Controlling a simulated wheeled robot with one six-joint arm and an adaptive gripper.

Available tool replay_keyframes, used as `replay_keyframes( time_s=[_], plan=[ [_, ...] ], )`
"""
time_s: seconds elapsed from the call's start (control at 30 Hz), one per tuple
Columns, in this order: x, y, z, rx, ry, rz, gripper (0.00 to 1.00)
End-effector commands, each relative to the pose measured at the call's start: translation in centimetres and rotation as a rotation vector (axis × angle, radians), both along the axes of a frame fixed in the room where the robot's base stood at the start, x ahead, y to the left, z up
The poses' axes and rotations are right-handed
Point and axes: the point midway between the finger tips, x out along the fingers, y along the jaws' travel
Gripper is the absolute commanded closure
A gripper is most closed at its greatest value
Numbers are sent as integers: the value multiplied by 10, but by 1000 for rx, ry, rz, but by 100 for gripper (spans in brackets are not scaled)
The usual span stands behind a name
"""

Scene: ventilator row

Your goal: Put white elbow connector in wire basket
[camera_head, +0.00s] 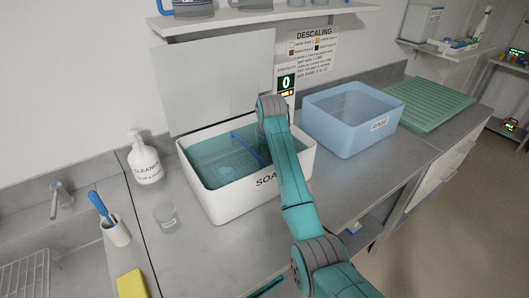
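I cannot make out a white elbow connector. A small pale shape (226,172) shows in the teal liquid of the white soak bin (226,208), too small to identify. My arm reaches over the bin, its grey wrist joint above the far side. My gripper is hidden behind the arm, so its fingers and anything in them do not show. A wire grid (24,277) at the lower left, cut off by the picture edge, may be the wire basket.
A blue rinse bin (366,137) stands right of the soak bin, beside a green ribbed mat (432,103). A cleaner bottle (147,163), clear cup (167,217), brush cup (117,232) and yellow sponge (131,284) stand left. A blue bar (247,148) crosses the soak bin.

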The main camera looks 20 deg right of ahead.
Motion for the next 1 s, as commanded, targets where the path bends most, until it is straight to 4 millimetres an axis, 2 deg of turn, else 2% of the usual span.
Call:
replay_keyframes(
  time_s=[0.1,0.43,0.47,0.53,0.87,1.0],
  plan=[
    [0,0,-11,0,0,0,94],
    [0,0,-14,0,0,0,94],
    [0,0,-13,0,0,0,62],
    [0,0,-13,0,0,0,45],
    [0,0,-12,0,-1,0,45],
    [-3,0,-2,0,-2,0,45]
  ],
)
